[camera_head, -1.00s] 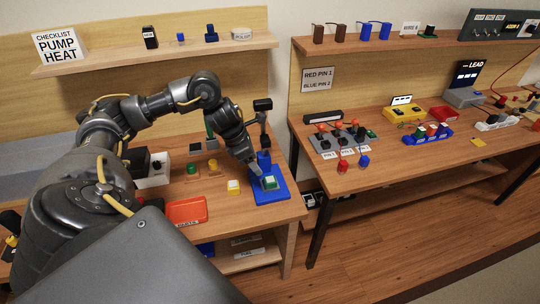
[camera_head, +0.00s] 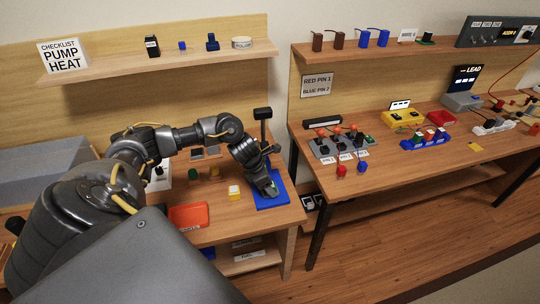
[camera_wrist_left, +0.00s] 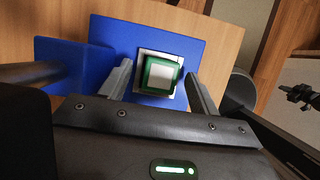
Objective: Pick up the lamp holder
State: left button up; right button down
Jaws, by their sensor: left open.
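A square green piece with a white top (camera_wrist_left: 160,74), which appears to be the lamp holder, sits on a silver square seat on a blue plate (camera_wrist_left: 110,33). In the head view the blue plate (camera_head: 284,202) lies at the right front of the left table, and the piece is mostly hidden by my gripper. My left gripper (camera_head: 273,190) is open and low over the plate. In the left wrist view its fingers (camera_wrist_left: 158,80) stand on both sides of the green piece, with gaps visible. My right gripper is not in view.
A black-topped upright lever (camera_head: 262,113) stands behind the blue plate, close to my wrist. A yellow block with a white top (camera_head: 234,192) and an orange tray (camera_head: 188,215) are to the left. The right table (camera_head: 390,178) holds several coloured parts.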

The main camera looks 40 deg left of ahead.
pick_arm(q)
jog(key=c, duration=1.1)
